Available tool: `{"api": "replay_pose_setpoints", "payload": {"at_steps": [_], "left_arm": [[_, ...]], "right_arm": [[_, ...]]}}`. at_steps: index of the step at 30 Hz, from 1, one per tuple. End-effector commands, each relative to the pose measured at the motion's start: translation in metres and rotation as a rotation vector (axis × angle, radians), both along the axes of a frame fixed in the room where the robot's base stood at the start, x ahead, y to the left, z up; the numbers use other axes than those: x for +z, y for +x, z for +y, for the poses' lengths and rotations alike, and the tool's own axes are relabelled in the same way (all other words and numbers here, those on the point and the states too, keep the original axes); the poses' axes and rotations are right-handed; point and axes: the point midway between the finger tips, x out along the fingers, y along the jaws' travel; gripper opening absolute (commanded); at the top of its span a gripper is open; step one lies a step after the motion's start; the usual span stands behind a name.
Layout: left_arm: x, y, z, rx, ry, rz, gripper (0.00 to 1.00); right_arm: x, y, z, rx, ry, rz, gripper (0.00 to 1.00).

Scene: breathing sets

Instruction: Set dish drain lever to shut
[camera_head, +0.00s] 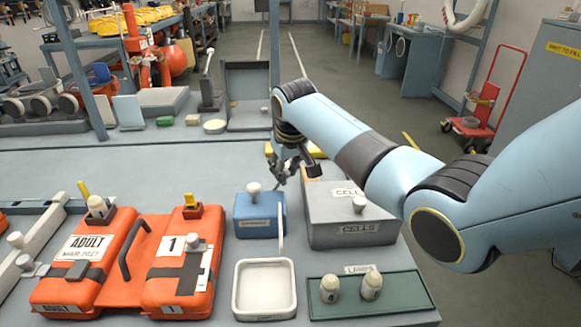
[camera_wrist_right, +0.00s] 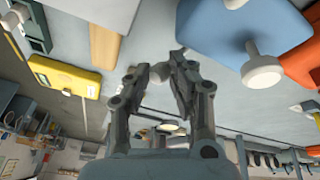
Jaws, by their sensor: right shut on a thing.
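A white square dish (camera_head: 265,290) sits on the near bench, and a thin pale rod (camera_head: 281,228) stands upright at its back right. I take this rod for the drain lever; I cannot make out its setting. My right gripper (camera_head: 290,172) is beyond the dish, behind the blue box. In the wrist view my right gripper (camera_wrist_right: 166,68) has its fingers drawn together. My left gripper is not in view.
The blue box (camera_head: 260,222) with a white knob stands behind the dish. The grey cells box (camera_head: 350,231) is to its right, and a green tray (camera_head: 400,293) with two lamps is in front. Orange cases (camera_head: 85,285) fill the left. A yellow item (camera_wrist_right: 65,76) lies beyond my gripper.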

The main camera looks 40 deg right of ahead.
Motion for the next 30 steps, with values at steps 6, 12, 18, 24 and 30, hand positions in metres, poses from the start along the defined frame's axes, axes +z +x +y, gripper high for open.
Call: {"api": "replay_pose_setpoints", "payload": {"at_steps": [6,12,18,24,30], "left_arm": [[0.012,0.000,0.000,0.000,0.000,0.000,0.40],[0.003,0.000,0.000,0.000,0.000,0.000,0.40],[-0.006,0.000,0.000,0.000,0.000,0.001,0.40],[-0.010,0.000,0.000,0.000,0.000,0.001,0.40],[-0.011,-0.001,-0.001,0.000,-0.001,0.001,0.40]], "right_arm": [[0.009,0.010,0.017,0.001,-0.140,0.088,0.00],[0.009,0.018,0.029,0.002,-0.275,0.169,0.00],[0.010,0.024,0.038,0.002,-0.382,0.233,0.00],[0.010,0.028,0.044,0.000,-0.379,0.230,0.00],[0.011,0.029,0.047,0.001,-0.376,0.228,0.00]]}}
